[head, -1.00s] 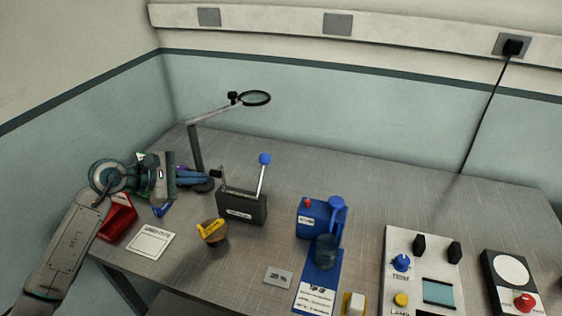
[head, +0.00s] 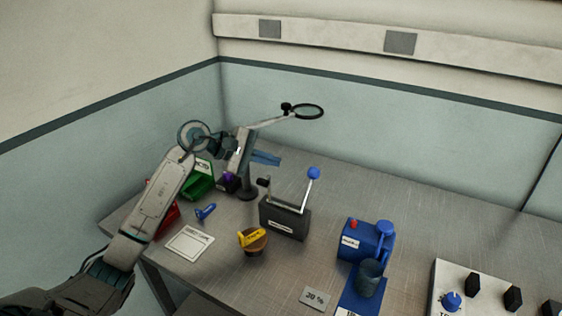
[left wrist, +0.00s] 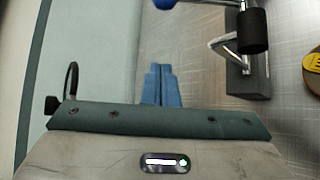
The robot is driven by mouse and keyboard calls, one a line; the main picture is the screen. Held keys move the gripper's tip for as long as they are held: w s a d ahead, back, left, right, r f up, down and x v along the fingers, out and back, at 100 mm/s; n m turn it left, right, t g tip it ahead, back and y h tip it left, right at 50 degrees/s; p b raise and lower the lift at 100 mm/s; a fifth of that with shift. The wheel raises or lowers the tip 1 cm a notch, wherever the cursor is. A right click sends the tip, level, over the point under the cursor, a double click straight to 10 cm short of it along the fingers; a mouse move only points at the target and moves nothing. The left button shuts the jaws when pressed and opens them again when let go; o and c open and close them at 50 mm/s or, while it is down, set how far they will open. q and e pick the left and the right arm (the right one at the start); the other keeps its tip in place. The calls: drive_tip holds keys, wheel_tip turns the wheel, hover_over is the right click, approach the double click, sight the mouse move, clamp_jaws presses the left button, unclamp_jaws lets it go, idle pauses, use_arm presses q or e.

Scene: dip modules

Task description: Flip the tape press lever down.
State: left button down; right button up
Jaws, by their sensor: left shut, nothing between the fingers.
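A dark box (head: 285,221) stands on the bench with a metal lever standing upright from it, topped by a blue ball (head: 314,173). A shorter bent rod with a black grip (head: 264,182) rises at its left end. The box's label is too small to read, so I cannot confirm it is the tape press. My left gripper (head: 266,158) has its blue fingers shut and empty, up and left of the blue ball. In the left wrist view the shut fingers (left wrist: 161,85) are apart from the black grip (left wrist: 252,30) and the blue ball (left wrist: 165,4). My right gripper is not in view.
A magnifier (head: 308,111) on an arm stands behind the box. A yellow-handled knob (head: 252,240), white card (head: 189,243), green bin (head: 199,183) and small blue object (head: 206,211) lie left. A blue device (head: 362,240) and control panel (head: 448,280) stand right.

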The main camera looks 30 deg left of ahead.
use_arm(q)
drive_tip(key=w+d+f+p, duration=0.1)
drive_tip(key=w+d+p, duration=0.1)
drive_tip(key=d+p, duration=0.4)
drive_tip(key=shift+d+f, duration=0.4)
drive_tip(key=shift+d, duration=0.65)
